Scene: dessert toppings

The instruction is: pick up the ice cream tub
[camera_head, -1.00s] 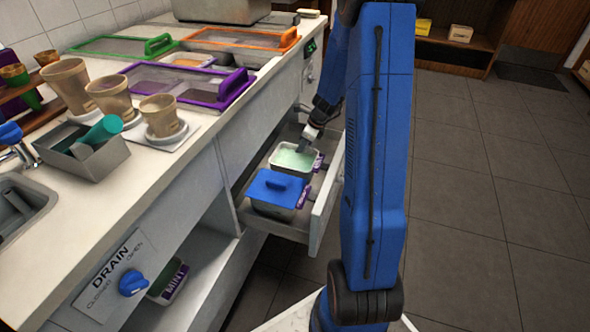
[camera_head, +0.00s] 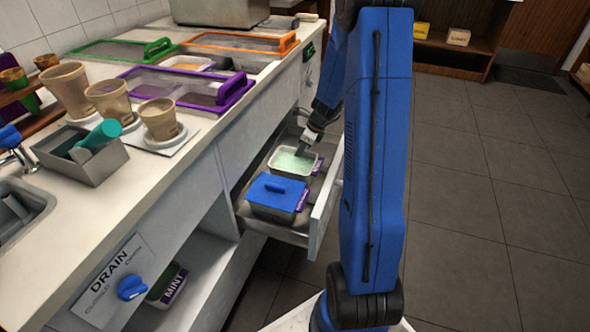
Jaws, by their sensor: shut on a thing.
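An open ice cream tub (camera_head: 281,171) with pale green content sits in the pulled-out drawer (camera_head: 318,226), behind a tub with a blue lid (camera_head: 275,187). My gripper (camera_head: 302,149) points down at the far right part of the open tub and is shut on it, seemingly at the rim. The fingertips are small and partly hidden, so the exact contact is unclear. The tub looks level, and I cannot tell whether it is clear of the drawer floor.
The drawer walls stand close around both tubs. The white counter (camera_head: 190,150) above the drawer carries cups, a metal caddy (camera_head: 88,160) and lidded topping trays (camera_head: 185,88). A mint tub (camera_head: 168,287) lies on the lower shelf. The floor at right is clear.

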